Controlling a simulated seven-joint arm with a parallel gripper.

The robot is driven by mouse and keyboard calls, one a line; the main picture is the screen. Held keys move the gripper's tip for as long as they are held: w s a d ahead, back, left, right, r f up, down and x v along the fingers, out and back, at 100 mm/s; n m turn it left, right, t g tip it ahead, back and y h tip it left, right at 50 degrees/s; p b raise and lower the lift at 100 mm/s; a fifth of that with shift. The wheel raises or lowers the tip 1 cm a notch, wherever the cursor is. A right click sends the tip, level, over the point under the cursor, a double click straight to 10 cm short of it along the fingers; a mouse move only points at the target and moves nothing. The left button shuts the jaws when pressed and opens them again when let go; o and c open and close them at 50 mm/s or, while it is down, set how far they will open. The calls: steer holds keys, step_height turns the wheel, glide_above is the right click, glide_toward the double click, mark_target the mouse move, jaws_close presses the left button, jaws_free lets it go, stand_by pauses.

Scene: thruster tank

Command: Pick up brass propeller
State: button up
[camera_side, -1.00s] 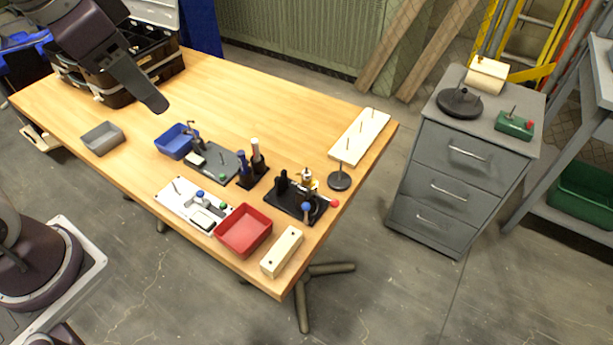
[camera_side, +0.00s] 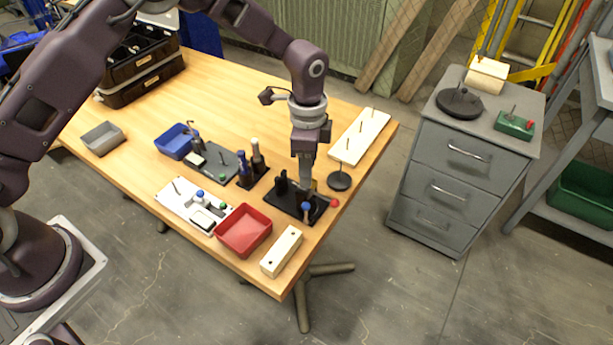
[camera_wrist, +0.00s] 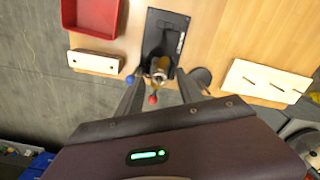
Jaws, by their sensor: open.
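The brass propeller (camera_wrist: 158,73) is at the near end of a black fixture (camera_wrist: 167,22) in the wrist view, end-on and small. My gripper (camera_side: 305,188) points straight down over that fixture (camera_side: 283,201) in the side view and hides most of the brass part. In the wrist view the fingers of my gripper (camera_wrist: 159,79) are apart, one on each side of the propeller. They do not visibly clamp it. Whether either finger touches it, and how high the tips are, I cannot tell.
A blue knob (camera_side: 306,206) and a red knob (camera_side: 334,203) are close to my fingers. A red bin (camera_side: 243,231), a cream block (camera_side: 282,252), a black round stand (camera_side: 339,181) and a pegged white board (camera_side: 358,137) surround the fixture.

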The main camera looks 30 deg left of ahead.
steer(key=shift+f, duration=0.3)
jaws_close()
step_height(320, 180, up, 10)
steer(key=shift+r, duration=0.1)
stand_by(0.3)
